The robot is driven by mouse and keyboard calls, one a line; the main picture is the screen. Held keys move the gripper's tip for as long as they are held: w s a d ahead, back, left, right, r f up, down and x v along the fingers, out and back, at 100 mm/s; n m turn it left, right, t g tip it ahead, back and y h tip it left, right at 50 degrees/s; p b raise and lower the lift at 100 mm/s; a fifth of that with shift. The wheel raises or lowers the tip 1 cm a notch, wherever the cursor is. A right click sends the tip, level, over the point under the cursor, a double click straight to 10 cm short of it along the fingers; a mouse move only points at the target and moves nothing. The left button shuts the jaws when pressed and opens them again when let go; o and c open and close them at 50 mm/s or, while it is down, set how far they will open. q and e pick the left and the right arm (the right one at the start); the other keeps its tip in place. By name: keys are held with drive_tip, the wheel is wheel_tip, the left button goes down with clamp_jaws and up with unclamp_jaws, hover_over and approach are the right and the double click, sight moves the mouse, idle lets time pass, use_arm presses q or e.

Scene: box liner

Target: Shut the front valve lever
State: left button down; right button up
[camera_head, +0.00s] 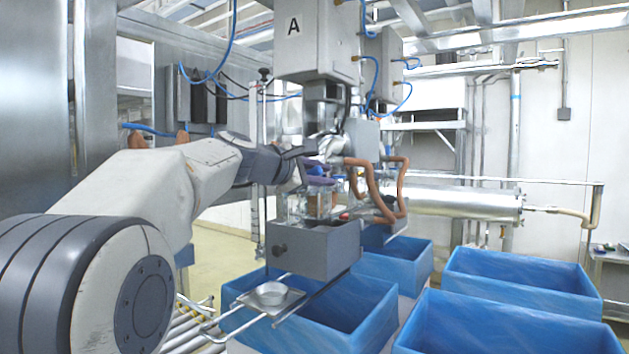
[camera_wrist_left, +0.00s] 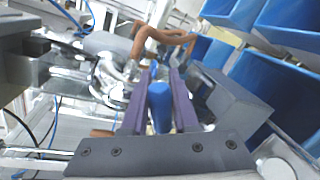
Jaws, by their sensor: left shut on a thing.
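My left gripper (camera_head: 318,173) reaches in from the left to the valve area of the filling machine, under the box marked A. In the left wrist view its two purple fingers (camera_wrist_left: 163,78) lie on either side of a blue lever handle (camera_wrist_left: 160,106) and are shut on it. In the head view the blue lever (camera_head: 318,181) is small and partly covered by the fingers, so its exact angle cannot be told. My right gripper is in neither view.
A grey box (camera_head: 314,249) with a dark knob sits just below the valve. Orange-brown hoses (camera_head: 392,190) hang close right of my gripper. Blue crates (camera_head: 520,284) stand below and right.

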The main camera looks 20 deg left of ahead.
use_arm(q)
drive_tip(key=f+m+b, duration=0.1)
drive_tip(key=b, duration=0.1)
drive_tip(key=f+m+y+b, duration=0.1)
drive_tip(key=f+m+b, duration=0.2)
drive_tip(key=f+b, duration=0.1)
drive_tip(key=shift+d+m+y, duration=0.3)
drive_tip(key=shift+f, duration=0.1)
